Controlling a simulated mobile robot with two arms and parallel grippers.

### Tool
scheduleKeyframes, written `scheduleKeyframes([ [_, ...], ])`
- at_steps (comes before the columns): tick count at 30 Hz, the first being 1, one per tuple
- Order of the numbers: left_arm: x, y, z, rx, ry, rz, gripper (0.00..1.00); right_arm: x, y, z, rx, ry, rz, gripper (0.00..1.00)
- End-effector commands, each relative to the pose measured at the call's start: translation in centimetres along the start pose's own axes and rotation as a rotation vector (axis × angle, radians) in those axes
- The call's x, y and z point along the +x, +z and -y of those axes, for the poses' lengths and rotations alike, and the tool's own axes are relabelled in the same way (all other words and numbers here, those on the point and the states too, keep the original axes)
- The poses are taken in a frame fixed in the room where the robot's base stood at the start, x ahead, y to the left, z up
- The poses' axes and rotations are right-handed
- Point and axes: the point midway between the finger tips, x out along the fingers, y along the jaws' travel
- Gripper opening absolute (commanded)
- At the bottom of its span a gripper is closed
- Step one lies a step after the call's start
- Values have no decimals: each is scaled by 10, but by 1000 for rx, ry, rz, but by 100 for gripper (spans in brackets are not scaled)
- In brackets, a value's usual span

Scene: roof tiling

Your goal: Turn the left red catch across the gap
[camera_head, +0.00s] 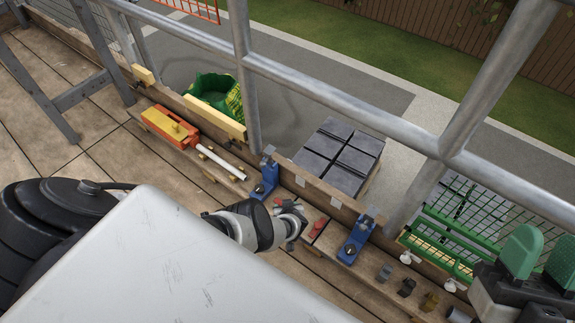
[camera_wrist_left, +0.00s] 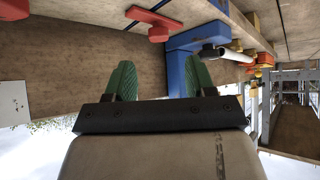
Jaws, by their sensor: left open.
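My left gripper (camera_head: 294,220) is over the plank between two blue brackets, partly hidden by its own wrist in the head view. In the left wrist view its green fingers (camera_wrist_left: 161,82) are apart with nothing between them. A red catch (camera_wrist_left: 158,28) shows beyond the fingers, close to the blue bracket (camera_wrist_left: 186,50). Another red catch (camera_wrist_left: 12,10) is cut off at the upper left there. In the head view one red catch (camera_head: 319,228) lies just right of the gripper. My right gripper (camera_head: 543,262) stands with green fingers apart at the right edge.
The left blue bracket (camera_head: 266,181) and right blue bracket (camera_head: 356,241) flank the left gripper. An orange tool with a white tube (camera_head: 217,160) lies to the left. Grey scaffold rails (camera_head: 330,98) cross above. Small clips (camera_head: 406,287) sit on the plank at right.

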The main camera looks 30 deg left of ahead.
Motion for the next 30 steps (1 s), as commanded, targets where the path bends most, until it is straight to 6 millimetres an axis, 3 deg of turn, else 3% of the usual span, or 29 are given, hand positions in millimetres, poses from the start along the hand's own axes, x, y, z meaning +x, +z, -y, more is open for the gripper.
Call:
scheduleKeyframes([
  [8,-15,-2,0,-1,0,0,55,-1,36,-6,-16,12,314,43],
  [18,-31,-1,0,-1,0,1,55,-24,75,-15,-31,31,692,43],
  [30,-39,-1,0,-1,-1,-1,55,-51,94,-20,-38,46,945,43],
])
